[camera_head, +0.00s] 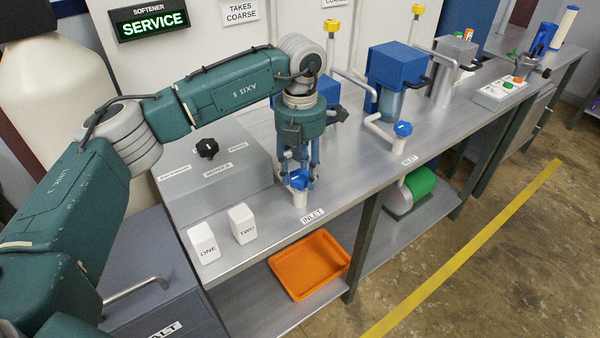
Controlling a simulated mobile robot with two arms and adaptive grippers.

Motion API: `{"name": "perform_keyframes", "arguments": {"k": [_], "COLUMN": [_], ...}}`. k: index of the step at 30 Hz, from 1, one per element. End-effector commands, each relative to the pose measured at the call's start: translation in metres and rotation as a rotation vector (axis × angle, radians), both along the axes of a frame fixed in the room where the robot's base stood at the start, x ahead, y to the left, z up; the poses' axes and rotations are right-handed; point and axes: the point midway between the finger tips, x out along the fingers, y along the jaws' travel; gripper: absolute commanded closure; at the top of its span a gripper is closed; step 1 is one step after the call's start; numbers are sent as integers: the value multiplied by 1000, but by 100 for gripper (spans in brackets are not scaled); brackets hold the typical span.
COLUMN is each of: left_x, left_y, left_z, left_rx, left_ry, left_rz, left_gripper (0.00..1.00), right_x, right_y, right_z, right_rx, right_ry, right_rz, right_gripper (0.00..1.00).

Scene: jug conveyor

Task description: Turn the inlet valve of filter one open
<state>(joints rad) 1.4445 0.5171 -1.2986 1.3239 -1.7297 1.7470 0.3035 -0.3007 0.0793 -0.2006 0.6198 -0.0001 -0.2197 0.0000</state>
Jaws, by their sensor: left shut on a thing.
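My left gripper (299,178) points down at the bench's front edge, its fingers shut around a blue inlet valve handle (298,183). The handle sits on a short white pipe behind an INLET label (312,215). The handle's angle is partly hidden by the fingers. A blue-topped filter (328,88) stands just behind, mostly hidden by my wrist. A second blue-topped filter (392,66) stands to the right, with its own blue inlet valve (403,129) on a white pipe. No filter number is readable on either filter. My right gripper is not in view.
White blocks marked ONE (204,245) and TWO (243,224) stand left of the gripped valve. A grey box with a black knob (207,148) is behind them. An orange tray (309,264) lies on the lower shelf. A lit SERVICE sign (153,24) hangs at the back.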

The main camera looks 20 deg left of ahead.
Motion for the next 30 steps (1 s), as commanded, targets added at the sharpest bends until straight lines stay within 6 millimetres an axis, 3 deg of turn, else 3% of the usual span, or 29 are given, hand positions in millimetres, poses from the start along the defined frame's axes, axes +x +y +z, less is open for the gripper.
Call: {"name": "perform_keyframes", "arguments": {"k": [16,17,19,30], "left_x": [3,3,3,2], "left_y": [0,0,0,0], "left_z": [4,4,4,6], "left_rx": [-3,-3,-4,-2], "left_ry": [-11,-11,-9,-6], "left_rz": [28,28,27,25], "left_gripper": [85,55,41,40], "right_x": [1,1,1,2], "right_y": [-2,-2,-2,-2], "right_z": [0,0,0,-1], "right_rx": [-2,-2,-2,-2], "right_ry": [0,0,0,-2], "right_rz": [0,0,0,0], "right_gripper": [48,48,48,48]}}
